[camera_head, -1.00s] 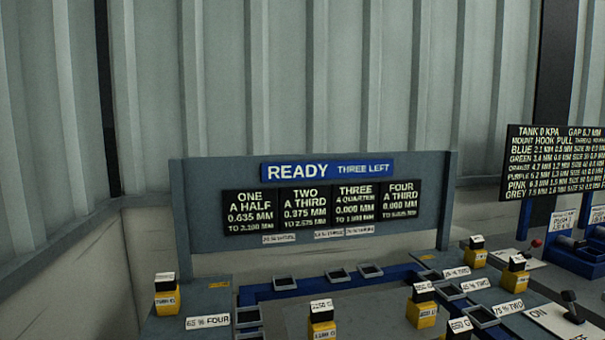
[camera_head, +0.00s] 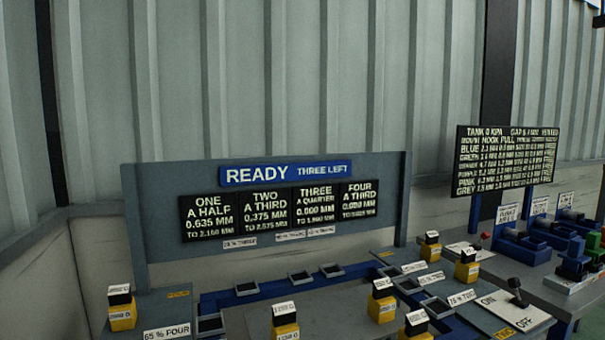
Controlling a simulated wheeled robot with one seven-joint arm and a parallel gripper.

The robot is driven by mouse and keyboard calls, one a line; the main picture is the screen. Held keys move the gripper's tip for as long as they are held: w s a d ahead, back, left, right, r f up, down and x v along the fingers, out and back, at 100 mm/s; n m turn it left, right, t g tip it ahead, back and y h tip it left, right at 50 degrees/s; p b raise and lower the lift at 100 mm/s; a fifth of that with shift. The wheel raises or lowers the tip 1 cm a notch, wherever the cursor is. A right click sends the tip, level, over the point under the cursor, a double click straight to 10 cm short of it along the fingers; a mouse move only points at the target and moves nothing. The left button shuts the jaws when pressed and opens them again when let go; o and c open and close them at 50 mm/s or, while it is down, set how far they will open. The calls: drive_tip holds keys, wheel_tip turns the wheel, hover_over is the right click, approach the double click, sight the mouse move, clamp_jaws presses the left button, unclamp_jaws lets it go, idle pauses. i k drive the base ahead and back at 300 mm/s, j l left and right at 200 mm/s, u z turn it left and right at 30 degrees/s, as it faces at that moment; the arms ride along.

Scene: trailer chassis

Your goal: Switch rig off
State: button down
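The rig's switch is a dark lever (camera_head: 517,291) on a white plate (camera_head: 515,311) at the lower right. The plate reads ON on its left and OFF toward its front right. The lever's knob leans up and to the left; I cannot tell for sure which position it is in. A grey panel (camera_head: 135,215) stands behind the bench with a blue READY, THREE LEFT sign (camera_head: 285,172). Below the sign are several black displays with millimetre readings. My gripper is not in view.
Yellow blocks with black tops, such as one at left (camera_head: 122,309) and one at centre (camera_head: 284,322), stand on the bench among shallow trays (camera_head: 301,277). A black readout board (camera_head: 505,160) and blue fixtures (camera_head: 522,246) stand at right. A corrugated wall closes the back.

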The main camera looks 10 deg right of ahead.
sight(514, 282)
drive_tip(key=z, duration=1.05)
drive_tip(key=i, duration=0.65)
drive_tip(key=i+l+u, duration=0.1)
drive_tip(key=i, duration=0.5)
